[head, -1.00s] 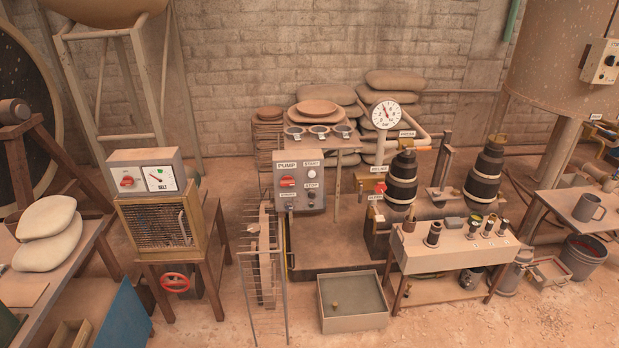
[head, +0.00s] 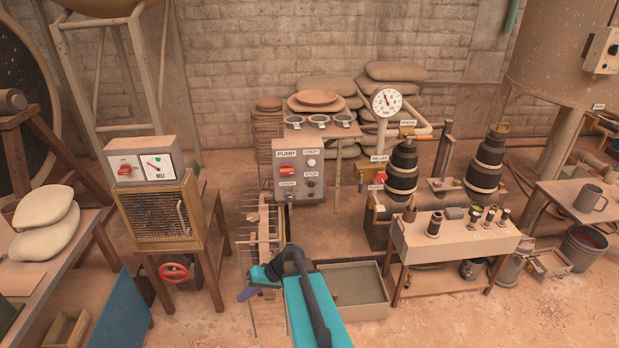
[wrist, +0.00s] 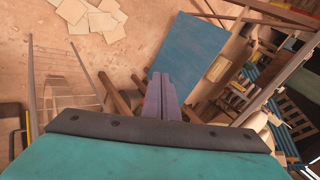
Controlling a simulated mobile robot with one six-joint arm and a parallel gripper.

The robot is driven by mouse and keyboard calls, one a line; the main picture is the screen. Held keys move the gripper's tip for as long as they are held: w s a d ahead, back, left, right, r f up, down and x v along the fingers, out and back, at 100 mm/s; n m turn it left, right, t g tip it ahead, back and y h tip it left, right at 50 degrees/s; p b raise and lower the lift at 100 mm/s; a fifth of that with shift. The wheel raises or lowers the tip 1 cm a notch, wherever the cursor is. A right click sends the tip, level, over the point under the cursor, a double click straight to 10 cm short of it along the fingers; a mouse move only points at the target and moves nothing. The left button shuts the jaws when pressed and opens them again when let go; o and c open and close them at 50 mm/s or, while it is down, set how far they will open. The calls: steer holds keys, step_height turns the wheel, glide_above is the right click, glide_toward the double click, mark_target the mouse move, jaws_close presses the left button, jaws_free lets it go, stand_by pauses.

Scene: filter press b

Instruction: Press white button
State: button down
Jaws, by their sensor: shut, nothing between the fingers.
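The white button (head: 311,162) sits under the START label on the upper right of the grey PUMP control box (head: 298,194). A red knob (head: 287,170) is to its left, and a dark button (head: 311,183) is below it by the STOP label. My gripper (head: 243,296) is low in front of the box, down and left of the button and well apart from it. Its purple fingers are together and empty; they also show in the wrist view (wrist: 160,84), pointing toward the floor and a blue board. The button is not visible in the wrist view.
A wire rack (head: 265,240) and a shallow grey tray (head: 358,282) stand below the box. A bench with fittings (head: 415,241) and black cylinders is to the right. A heater-like cabinet (head: 160,225) is to the left. The space before the box's face looks clear.

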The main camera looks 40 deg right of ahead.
mark_target(312, 162)
steer(key=w+d+r+m+t+h+b, duration=0.1)
steer(key=w+d+r+t, duration=0.15)
steer(key=d+r, duration=0.55)
steer(key=w+d+r+t+h, duration=0.15)
steer(key=d+r+t, duration=0.35)
steer(key=d, duration=0.6)
steer(key=s+d+r+m+t+h, duration=0.1)
steer(key=s+d+r+t+h, duration=0.1)
steer(key=d+r, duration=1.4)
steer(key=shift+s+t+b, duration=0.45)
steer(key=shift+s+t, duration=0.2)
steer(key=shift+s, duration=0.55)
steer(key=shift+w+d+h, duration=0.1)
steer(key=shift+d+h, duration=0.05)
steer(key=shift+h, duration=0.1)
steer(key=shift+w+d+p, duration=0.45)
steer(key=shift+w+d, duration=0.95)
steer(key=shift+w, duration=0.25)
steer(key=shift+w+d+p, duration=0.45)
steer(key=shift+w+d, duration=0.95)
steer(key=shift+w, duration=0.25)
